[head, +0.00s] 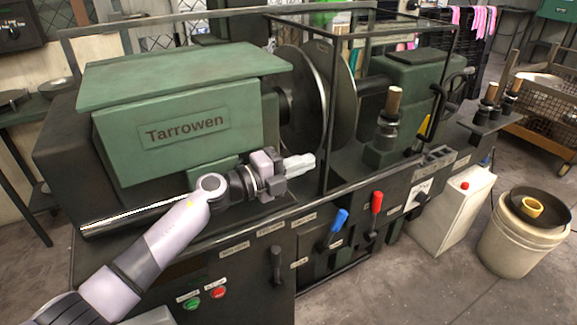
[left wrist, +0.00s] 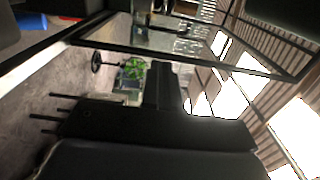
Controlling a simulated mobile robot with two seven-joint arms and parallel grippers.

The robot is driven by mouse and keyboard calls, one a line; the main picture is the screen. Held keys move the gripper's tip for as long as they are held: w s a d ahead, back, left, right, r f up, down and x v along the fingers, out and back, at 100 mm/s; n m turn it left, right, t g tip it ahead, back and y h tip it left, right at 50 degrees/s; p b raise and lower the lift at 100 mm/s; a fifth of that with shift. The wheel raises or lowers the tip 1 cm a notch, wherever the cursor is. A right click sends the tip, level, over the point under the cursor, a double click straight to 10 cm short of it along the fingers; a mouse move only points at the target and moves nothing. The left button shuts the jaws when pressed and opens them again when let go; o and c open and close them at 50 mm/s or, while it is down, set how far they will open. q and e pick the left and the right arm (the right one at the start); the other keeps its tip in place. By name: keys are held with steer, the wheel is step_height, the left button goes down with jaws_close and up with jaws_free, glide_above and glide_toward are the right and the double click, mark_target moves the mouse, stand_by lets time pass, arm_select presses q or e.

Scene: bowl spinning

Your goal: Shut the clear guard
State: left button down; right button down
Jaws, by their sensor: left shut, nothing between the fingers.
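The clear guard (head: 328,110) is a see-through box with thin dark edges. In the head view it stands over the right part of the machine, around the right-hand disc and the green tailstock. The left-hand disc (head: 301,100) shows at its left side. My left gripper (head: 301,162) is shut and empty, its pale fingertips pointing right, just left of the guard's front upright. I cannot tell whether they touch it. In the left wrist view, thin dark bars cross the upper part; the fingertips are not clear there. My right gripper is not in view.
The green Tarrowen headstock (head: 185,120) stands left of the discs, above my left forearm. Blue (head: 337,222) and red (head: 376,203) levers stick up along the front panel. A cream bucket (head: 522,235) and a white box with a red button (head: 452,215) stand at right.

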arm_select(q)
steer(key=s+a+n+t+y, duration=0.5)
steer(key=s+a+n+t, duration=0.3)
steer(key=a+n, duration=0.35)
steer(key=s+a+f+n+g+y, duration=0.3)
steer(key=s+a+f+n+y, duration=0.5)
steer(key=n+y, duration=0.35)
steer(key=s+a+f+n+g+h, duration=0.15)
steer(key=s+f+g, duration=0.4)
steer(key=s, duration=0.55)
steer(key=s+a+f+n+g, duration=0.1)
steer(key=s+f+n+g, duration=0.4)
steer(key=s, duration=0.6)
steer(key=w+d+f+m+t+h+p, duration=0.2)
steer(key=w+d+f+t+p, duration=0.1)
steer(key=w+f+t, duration=0.2)
steer(key=shift+w+d+f+m+t, duration=0.15)
steer(key=shift+w+f+m+t, duration=0.05)
steer(key=shift+f+m+t, duration=0.2)
